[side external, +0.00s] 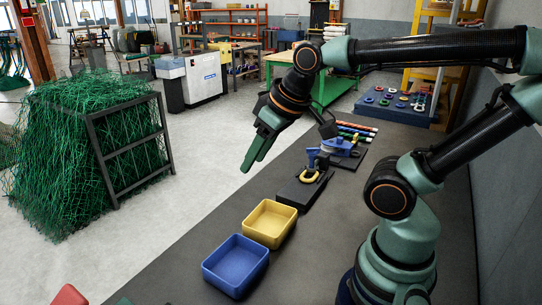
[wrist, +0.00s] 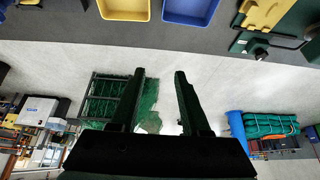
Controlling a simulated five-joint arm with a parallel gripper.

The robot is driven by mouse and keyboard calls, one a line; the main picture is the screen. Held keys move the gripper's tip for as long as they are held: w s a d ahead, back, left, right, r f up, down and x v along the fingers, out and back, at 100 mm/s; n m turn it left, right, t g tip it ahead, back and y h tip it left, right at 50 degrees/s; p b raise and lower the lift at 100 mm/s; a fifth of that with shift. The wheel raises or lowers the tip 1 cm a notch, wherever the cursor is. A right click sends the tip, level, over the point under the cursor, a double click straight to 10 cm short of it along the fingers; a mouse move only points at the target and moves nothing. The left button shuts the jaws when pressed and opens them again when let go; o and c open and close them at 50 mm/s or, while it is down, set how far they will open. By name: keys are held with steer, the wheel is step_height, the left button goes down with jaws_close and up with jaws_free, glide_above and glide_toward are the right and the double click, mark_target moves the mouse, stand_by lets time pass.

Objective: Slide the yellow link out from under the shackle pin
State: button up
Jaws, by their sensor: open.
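The yellow link (side external: 310,175) lies on a dark block (side external: 297,191) on the bench in the side view. A blue shackle-like part (side external: 318,159) stands at its far end; the pin and how the link sits under it are too small to tell. My gripper (side external: 251,164) is raised to the left of the link, its green fingers pointing down and left, apart from it. In the wrist view my gripper (wrist: 159,73) is open, with nothing between the fingers. I cannot make out the link in the wrist view.
A yellow bin (side external: 249,221) and a blue bin (side external: 211,272) stand empty nearer on the bench. Behind the block are another blue fixture (side external: 341,147) and several coloured rods (side external: 357,130). A blue board (side external: 381,111) with coloured rings stands farther back. Green netting (side external: 70,150) is on the floor.

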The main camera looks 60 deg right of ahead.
steer(key=d, duration=0.1)
steer(key=g, duration=0.6)
glide_above(306, 173)
steer(key=s+a, duration=0.1)
steer(key=a, duration=0.2)
step_height(306, 173, down, 10)
steer(key=shift+s, duration=0.2)
steer(key=shift+a+f, duration=0.1)
steer(key=shift+a, duration=0.05)
step_height(306, 173, down, 12)
steer(key=shift+r, duration=0.1)
steer(key=shift+c, duration=0.3)
jaws_close()
